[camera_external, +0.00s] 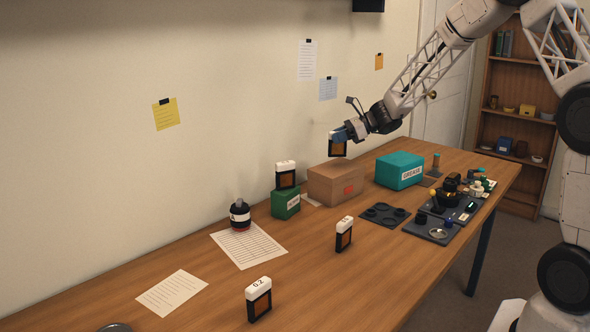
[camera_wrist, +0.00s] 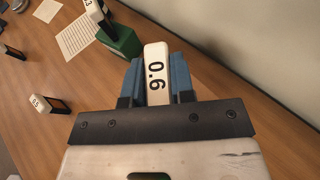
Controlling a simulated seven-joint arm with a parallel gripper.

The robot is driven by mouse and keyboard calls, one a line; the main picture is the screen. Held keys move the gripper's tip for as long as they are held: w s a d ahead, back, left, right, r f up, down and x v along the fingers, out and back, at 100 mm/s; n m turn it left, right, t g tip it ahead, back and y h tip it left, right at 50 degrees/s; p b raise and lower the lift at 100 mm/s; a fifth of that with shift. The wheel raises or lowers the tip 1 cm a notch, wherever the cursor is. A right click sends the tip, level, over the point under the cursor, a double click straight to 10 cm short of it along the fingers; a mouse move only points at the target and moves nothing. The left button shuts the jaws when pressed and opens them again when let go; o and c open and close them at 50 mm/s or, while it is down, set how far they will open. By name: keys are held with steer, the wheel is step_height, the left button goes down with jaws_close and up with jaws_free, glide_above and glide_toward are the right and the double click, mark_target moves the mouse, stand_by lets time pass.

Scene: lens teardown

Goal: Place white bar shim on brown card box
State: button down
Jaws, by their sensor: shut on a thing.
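My gripper (camera_external: 341,135) is shut on a shim with a white top bar and a dark-framed, amber-brown lower part (camera_external: 338,149). In the wrist view the white bar shim (camera_wrist: 156,75) stands between the blue fingers of my gripper (camera_wrist: 157,88), its printed number turned sideways. The shim hangs upright. The brown card box (camera_external: 334,187), with a small red mark on its front, stands on the table by the wall. In the external view the shim appears just above the box's far top edge; I cannot tell the exact gap. The box is hidden in the wrist view.
A similar shim (camera_external: 285,174) stands on a green box (camera_external: 286,205) left of the brown box. Two more shims (camera_external: 344,233) (camera_external: 258,298) stand on the table. A teal grease box (camera_external: 399,169) is to the right. Black trays (camera_external: 385,215) lie in front.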

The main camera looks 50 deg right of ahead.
mark_target(338, 146)
steer(key=shift+f, duration=1.75)
steer(key=shift+f, duration=0.1)
steer(key=c, duration=1)
jaws_free()
steer(key=shift+v, duration=6.1)
